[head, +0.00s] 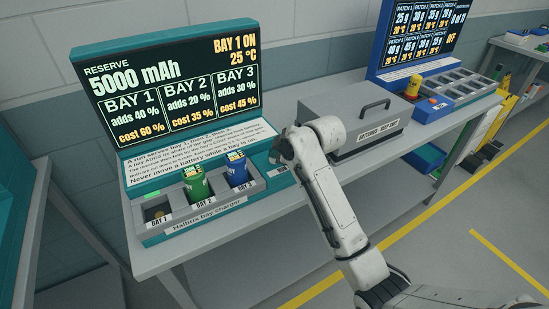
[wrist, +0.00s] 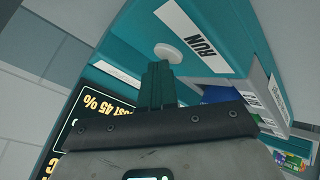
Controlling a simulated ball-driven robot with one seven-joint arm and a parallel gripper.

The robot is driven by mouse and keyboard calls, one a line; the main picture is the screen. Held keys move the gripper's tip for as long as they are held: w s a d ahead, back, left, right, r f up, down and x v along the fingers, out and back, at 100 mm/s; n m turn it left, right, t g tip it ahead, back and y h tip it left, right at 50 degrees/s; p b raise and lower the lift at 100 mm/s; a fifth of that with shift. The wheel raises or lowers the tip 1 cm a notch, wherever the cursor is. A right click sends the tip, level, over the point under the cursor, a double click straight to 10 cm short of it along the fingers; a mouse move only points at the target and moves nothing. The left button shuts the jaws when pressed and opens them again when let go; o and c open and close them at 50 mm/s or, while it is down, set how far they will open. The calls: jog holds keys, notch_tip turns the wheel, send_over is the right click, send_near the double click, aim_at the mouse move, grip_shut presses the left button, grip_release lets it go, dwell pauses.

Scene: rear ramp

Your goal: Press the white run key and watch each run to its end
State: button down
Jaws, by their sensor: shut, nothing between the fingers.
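The white round run key (wrist: 168,53) shows in the wrist view beside the RUN label (wrist: 203,42). My gripper (wrist: 158,66) is shut and empty, its teal fingertips right at the key's edge; I cannot tell whether they touch it. In the head view my arm's end hides the key. The bay charger (head: 205,222) has a green battery (head: 196,184) upright in bay 2 and a blue battery (head: 237,169) upright in bay 3. Bay 1 (head: 158,213) shows only something low and dark inside. The screen (head: 170,85) reads BAY 1 ON, 25 °C, reserve 5000 mAh.
A grey lidded box (head: 360,122) with a handle stands right of the charger, close to my arm. Farther right are a blue station with a tray (head: 465,88) and a second screen (head: 425,35). Open floor (head: 440,225) with yellow lines lies at the right front.

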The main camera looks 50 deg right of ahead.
jog(key=shift+r+p, duration=0.8)
jog(key=shift+p, duration=0.05)
jog(key=shift+r, duration=0.1)
notch_tip(320, 180, up, 5)
jog(key=p, duration=0.4)
dwell(0.7)
